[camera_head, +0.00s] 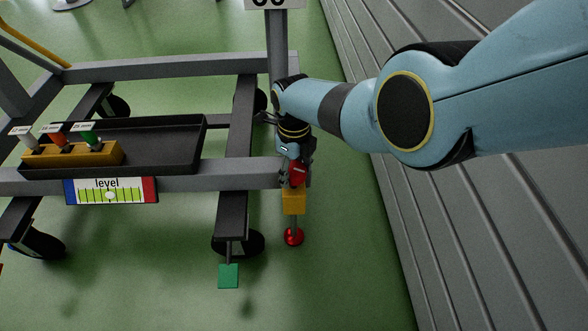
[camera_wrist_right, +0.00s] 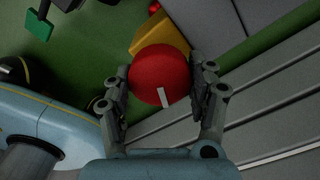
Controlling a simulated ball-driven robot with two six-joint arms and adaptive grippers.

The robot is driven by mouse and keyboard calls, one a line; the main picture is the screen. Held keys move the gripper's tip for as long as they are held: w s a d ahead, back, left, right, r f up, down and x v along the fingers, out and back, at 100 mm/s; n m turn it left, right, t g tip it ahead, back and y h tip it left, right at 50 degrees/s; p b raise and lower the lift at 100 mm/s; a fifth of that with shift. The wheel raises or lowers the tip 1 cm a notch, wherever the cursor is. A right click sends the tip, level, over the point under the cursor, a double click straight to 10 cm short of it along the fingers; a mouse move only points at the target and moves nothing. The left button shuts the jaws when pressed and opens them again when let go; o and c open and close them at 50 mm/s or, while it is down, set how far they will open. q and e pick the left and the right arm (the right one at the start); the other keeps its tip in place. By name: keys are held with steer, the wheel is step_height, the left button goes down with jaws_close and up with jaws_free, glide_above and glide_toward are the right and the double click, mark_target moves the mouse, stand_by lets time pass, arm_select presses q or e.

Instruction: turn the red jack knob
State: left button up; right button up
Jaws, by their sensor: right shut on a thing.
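The red jack knob (camera_head: 298,174) sits above a yellow block (camera_head: 293,201) at the near right corner of the grey stand. My right gripper (camera_head: 293,181) reaches it from above and is shut on it. In the right wrist view the round red knob (camera_wrist_right: 158,75) has a white mark on its lower edge and lies between the two fingers of the right gripper (camera_wrist_right: 161,88). Below the yellow block a rod ends in a red ball (camera_head: 293,237). My left gripper is not in view.
A level gauge (camera_head: 110,191) is on the stand's near beam (camera_head: 190,184). A black tray (camera_head: 190,150) holds a yellow rack (camera_head: 75,154) with several small coloured-top pieces. A green square (camera_head: 228,276) hangs near a caster. A grey ribbed wall or panel (camera_head: 390,230) runs along the right.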

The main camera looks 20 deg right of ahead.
mark_target(294, 168)
steer(key=shift+m, duration=2)
steer(key=o, duration=1.2)
step_height(294, 168, up, 12)
steer(key=shift+r, duration=0.1)
steer(key=shift+c, duration=0.3)
